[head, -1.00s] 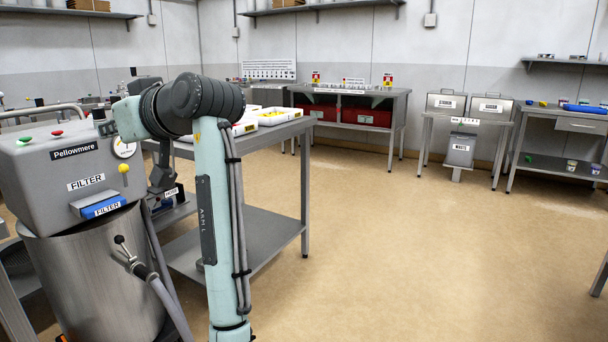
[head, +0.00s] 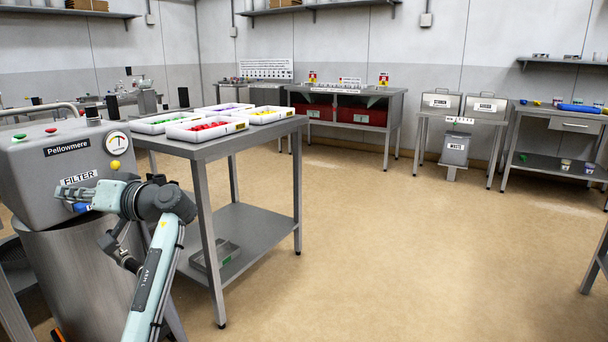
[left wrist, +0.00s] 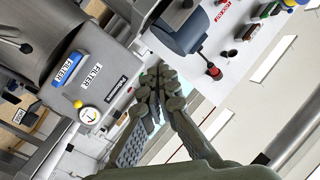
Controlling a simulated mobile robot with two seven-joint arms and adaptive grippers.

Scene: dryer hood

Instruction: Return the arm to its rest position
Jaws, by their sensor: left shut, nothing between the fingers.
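My left arm (head: 150,285) rises from the bottom left in the head view and bends in front of the grey Pellowmere machine (head: 40,165). Its forward end covers part of the machine's front near the FILTER label and the blue filter handle (head: 81,207). My left gripper (left wrist: 158,82) shows clearly in the left wrist view, with its dark fingers together and empty. There the blue filter handle (left wrist: 70,68) and the gauge (left wrist: 90,115) lie left of the fingers, apart from them in the picture. My right gripper is out of view.
A steel table (head: 205,150) with trays of coloured pieces stands right of the arm. A metal box (head: 215,256) lies on its lower shelf. The brown floor (head: 400,250) is open to the right. Benches and the waste bin (head: 455,150) line the back wall.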

